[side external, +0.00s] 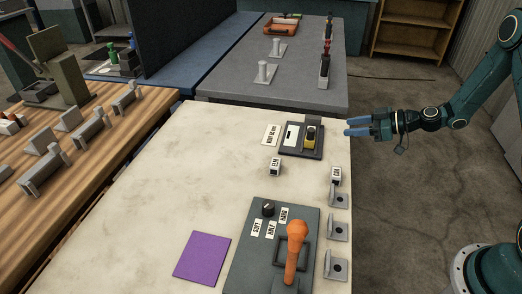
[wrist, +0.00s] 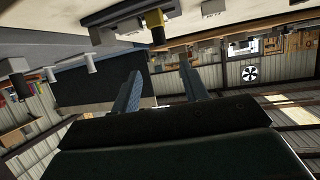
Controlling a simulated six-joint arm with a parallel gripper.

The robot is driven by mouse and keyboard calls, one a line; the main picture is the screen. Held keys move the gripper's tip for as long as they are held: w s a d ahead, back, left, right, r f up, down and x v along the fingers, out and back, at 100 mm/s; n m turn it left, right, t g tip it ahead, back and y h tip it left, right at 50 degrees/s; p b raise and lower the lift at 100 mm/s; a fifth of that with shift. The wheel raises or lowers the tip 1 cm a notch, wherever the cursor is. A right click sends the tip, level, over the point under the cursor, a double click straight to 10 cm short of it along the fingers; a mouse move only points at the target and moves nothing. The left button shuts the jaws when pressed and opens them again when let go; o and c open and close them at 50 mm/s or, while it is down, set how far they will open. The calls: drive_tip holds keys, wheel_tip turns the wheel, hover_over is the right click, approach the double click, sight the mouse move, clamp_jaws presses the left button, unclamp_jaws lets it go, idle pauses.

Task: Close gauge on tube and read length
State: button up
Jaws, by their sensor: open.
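A dark gauge-like plate (side external: 287,151) lies at the far right of the pale table. It carries a white strip and a yellow-and-black upright piece (side external: 310,135) beside a grey block. I cannot tell whether this piece is the tube. The yellow-and-black piece also shows at the top of the wrist view (wrist: 154,20). My gripper (side external: 347,126) is open and empty, with blue fingers pointing left just off the table's right edge, right of the plate and apart from it. In the wrist view its two fingers (wrist: 159,72) stand wide apart with nothing between them.
The pale table (side external: 170,150) also bears two small labelled white blocks (side external: 275,166), grey brackets (side external: 337,228), a purple mat (side external: 202,258), and a panel with an orange lever (side external: 295,245). A grey table (side external: 290,75) with pegs stands behind. The table's middle is clear.

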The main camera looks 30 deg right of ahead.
sight(314, 130)
drive_tip(key=shift+w+a, duration=0.1)
drive_tip(key=x, duration=1.3)
drive_tip(key=shift+w+a+f, duration=0.15)
drive_tip(key=shift+w, duration=0.05)
drive_tip(key=c, duration=0.7)
